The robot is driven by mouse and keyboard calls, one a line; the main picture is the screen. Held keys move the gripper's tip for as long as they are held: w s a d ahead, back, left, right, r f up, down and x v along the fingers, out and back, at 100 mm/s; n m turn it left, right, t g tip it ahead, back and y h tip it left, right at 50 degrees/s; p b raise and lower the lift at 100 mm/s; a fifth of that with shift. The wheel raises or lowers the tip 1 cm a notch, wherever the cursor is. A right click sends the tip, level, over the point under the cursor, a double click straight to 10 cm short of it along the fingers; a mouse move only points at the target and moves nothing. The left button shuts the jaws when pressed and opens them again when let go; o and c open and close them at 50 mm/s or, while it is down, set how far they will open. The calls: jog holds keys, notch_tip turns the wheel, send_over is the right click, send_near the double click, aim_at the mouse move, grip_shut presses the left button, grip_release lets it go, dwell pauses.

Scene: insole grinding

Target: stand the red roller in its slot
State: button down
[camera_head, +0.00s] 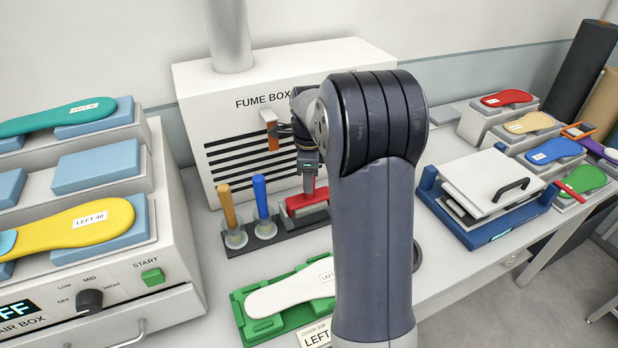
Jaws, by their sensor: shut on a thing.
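My gripper (308,168) is at mid-picture, beside my large dark arm, pointing down. It is shut on the red roller (305,200), whose red part shows just below the fingers. The roller is at the right end of the dark rack (275,240). An orange-handled tool (228,205) and a blue-handled tool (261,196) stand upright in that rack to the left. The red roller's own slot is hidden or cannot be made out, and I cannot tell whether the roller touches the rack.
The fume box (222,130) stands behind the rack. A green tray (250,335) with a white insole (285,297) lies in front. A heater with insoles (120,272) is at the left, a blue-based press (478,228) at the right. My arm hides the middle of the bench.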

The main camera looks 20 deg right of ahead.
jog(key=shift+f+b, duration=0.4)
jog(key=shift+f, duration=0.35)
dwell(0.5)
jog(key=c, duration=0.8)
grip_release()
jog(key=shift+r+p, duration=3)
jog(key=shift+r, duration=0.55)
jog(key=shift+f, duration=0.15)
